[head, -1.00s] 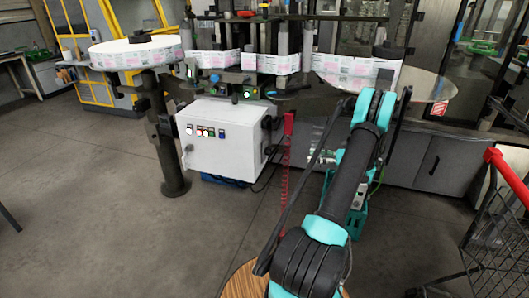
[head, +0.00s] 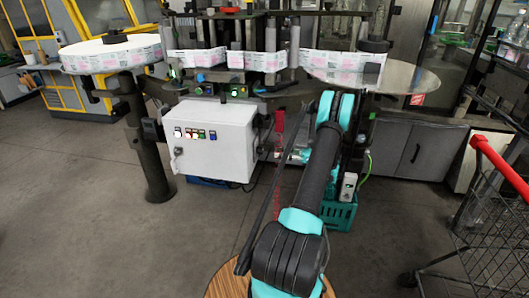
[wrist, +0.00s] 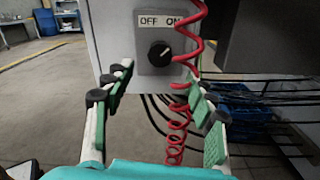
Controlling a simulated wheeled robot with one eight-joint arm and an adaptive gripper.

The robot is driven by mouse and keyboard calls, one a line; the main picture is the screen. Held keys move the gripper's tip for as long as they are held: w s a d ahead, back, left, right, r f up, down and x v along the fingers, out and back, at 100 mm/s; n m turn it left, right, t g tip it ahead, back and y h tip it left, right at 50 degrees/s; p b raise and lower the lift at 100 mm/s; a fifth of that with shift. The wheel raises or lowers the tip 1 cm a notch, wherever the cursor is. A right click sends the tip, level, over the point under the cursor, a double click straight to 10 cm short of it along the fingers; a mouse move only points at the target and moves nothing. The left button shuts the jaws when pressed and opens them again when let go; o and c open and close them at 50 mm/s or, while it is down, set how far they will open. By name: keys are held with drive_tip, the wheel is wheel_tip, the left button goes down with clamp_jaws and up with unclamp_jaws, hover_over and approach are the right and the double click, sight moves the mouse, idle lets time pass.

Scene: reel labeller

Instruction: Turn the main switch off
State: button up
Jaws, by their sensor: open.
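The main switch (wrist: 160,54) is a black rotary knob on a grey plate, under OFF and ON labels, in the wrist view. Its white mark points up and to the right, toward ON. My gripper (wrist: 159,88) is open and empty, with its fingers below and to either side of the knob, apart from it. In the head view the white control box (head: 214,139) stands left of my arm. The switch does not show there, and my gripper is mostly hidden behind my arm.
A red coiled cable (wrist: 188,45) hangs just right of the knob and passes between the fingers. Dark cables hang below the box. A blue crate (wrist: 245,105) lies at the right. A shopping cart (head: 492,215) stands at the right; the floor at left is clear.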

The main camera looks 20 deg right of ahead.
sight(260, 150)
drive_tip(key=x, duration=0.8)
drive_tip(key=shift+w, duration=0.1)
drive_tip(key=shift+c, duration=0.6)
drive_tip(key=c, duration=1)
drive_tip(key=shift+c, duration=0.2)
